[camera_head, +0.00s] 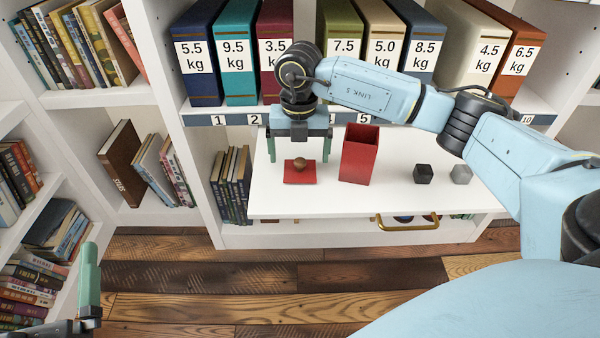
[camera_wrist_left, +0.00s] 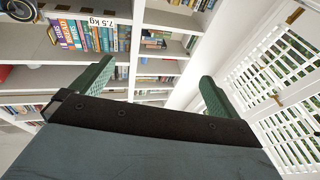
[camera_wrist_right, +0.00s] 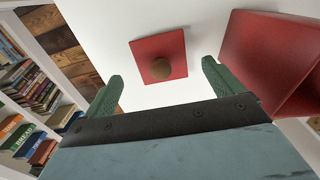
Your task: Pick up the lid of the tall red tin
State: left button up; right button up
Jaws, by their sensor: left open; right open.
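The red lid (camera_head: 299,178), a flat square with a round brown knob (camera_head: 300,164), lies on the white pull-out surface. The tall red tin (camera_head: 359,158) stands open-topped just right of it. My right gripper (camera_head: 299,160) is open and empty, pointing down, with its green fingers on either side of the lid's knob in the head view. In the right wrist view the lid (camera_wrist_right: 150,48) lies beyond the fingertips (camera_wrist_right: 160,70), and the tin (camera_wrist_right: 265,60) is close to the right finger. My left gripper (camera_wrist_left: 155,75) is open and empty, away from the lid.
A dark cube (camera_head: 423,174) and a grey cube (camera_head: 461,174) sit right of the tin on the white surface (camera_head: 300,205). Labelled weight binders (camera_head: 238,60) stand on the shelf behind. Bookshelves are at left. A brass handle (camera_head: 407,223) is at the front.

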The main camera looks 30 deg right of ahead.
aim_at(300, 160)
pick_arm(q)
jog(key=shift+s+r+t+h+b, duration=0.15)
jog(key=shift+s+r+t+b, duration=0.15)
jog(key=shift+r+t, duration=0.35)
jog(key=shift+s+r+t+h+b, duration=0.2)
jog(key=shift+s+r+t, duration=0.1)
jog(key=shift+r+t, duration=0.3)
jog(key=shift+s+r+t+h+b, duration=0.2)
jog(key=shift+s+r+t, duration=0.1)
jog(key=shift+r+t, duration=0.35)
pick_arm(e)
jog(key=shift+f, duration=1.55)
jog(key=c, duration=1.2)
